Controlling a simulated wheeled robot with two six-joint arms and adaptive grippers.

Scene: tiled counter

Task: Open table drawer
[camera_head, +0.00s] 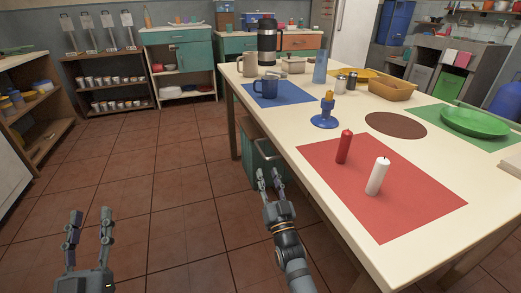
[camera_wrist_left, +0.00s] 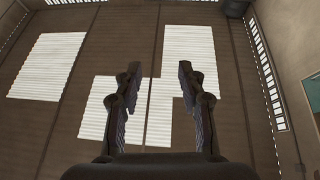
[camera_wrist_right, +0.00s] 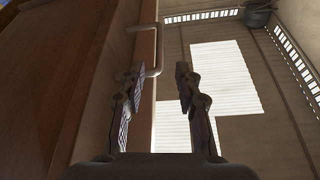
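The table (camera_head: 345,102) stands on the right with a cream top. A teal drawer (camera_head: 250,160) shows below its left edge, partly hidden by my right gripper. My right gripper (camera_head: 270,176) is open and appears empty, close to the drawer's front. Contact between fingers and handle cannot be seen. My left gripper (camera_head: 90,220) is open and empty over the floor, also open in its wrist view (camera_wrist_left: 160,72).
On the table are a red mat (camera_head: 325,180) with a red candle (camera_head: 344,147) and a white candle (camera_head: 378,176), a blue candlestick (camera_head: 324,119), a blue mug (camera_head: 266,86) and a green plate (camera_head: 476,122). Shelves (camera_head: 35,105) line the left. The tiled floor (camera_head: 165,175) between is clear.

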